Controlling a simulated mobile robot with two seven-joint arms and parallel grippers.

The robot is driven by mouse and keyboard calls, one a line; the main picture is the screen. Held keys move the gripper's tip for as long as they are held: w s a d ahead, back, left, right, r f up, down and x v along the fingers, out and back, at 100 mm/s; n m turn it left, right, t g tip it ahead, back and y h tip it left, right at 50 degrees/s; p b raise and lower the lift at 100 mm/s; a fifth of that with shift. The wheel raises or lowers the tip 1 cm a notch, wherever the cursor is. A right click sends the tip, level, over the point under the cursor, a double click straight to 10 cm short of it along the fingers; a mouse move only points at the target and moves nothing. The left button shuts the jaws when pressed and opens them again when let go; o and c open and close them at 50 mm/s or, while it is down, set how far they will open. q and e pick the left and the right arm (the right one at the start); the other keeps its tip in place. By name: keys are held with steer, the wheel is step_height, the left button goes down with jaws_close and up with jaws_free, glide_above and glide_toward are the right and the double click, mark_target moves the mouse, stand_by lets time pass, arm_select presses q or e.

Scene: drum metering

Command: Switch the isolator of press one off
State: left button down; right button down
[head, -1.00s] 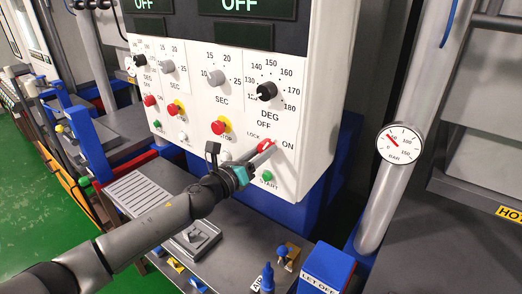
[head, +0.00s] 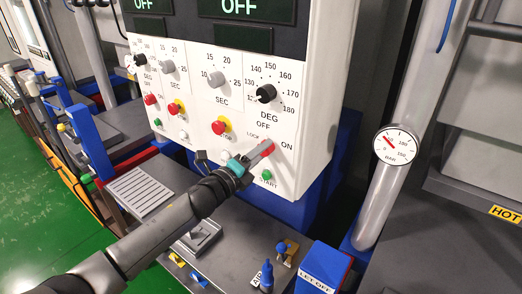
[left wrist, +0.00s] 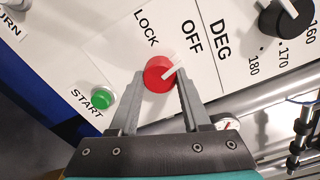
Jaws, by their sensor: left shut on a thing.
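The isolator is a round red knob with a pale pointer (left wrist: 160,73) on the white control panel, among the marks LOCK, OFF and ON. In the head view it is mostly hidden behind my left gripper (head: 262,153). In the left wrist view the two grey fingers of my left gripper (left wrist: 158,84) stand on either side of the knob, shut on it. The pointer points roughly at the OFF mark. The ON mark (head: 287,146) shows in the head view and is hidden in the left wrist view. My right gripper is not in view.
A green START button (head: 266,175) sits just below the isolator, and a red stop button (head: 220,127) to its left. A black DEG dial (head: 266,94) is above. A blue LET OFF box (head: 327,266) and a pipe gauge (head: 395,145) stand to the right.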

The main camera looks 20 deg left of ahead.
arm_select(q)
steer(key=shift+n, duration=0.4)
steer(key=shift+c, duration=1.8)
jaws_free()
steer(key=b+v, duration=0.1)
steer(key=v, duration=1.4)
steer(key=shift+b, duration=0.4)
steer(key=shift+s+r, duration=0.1)
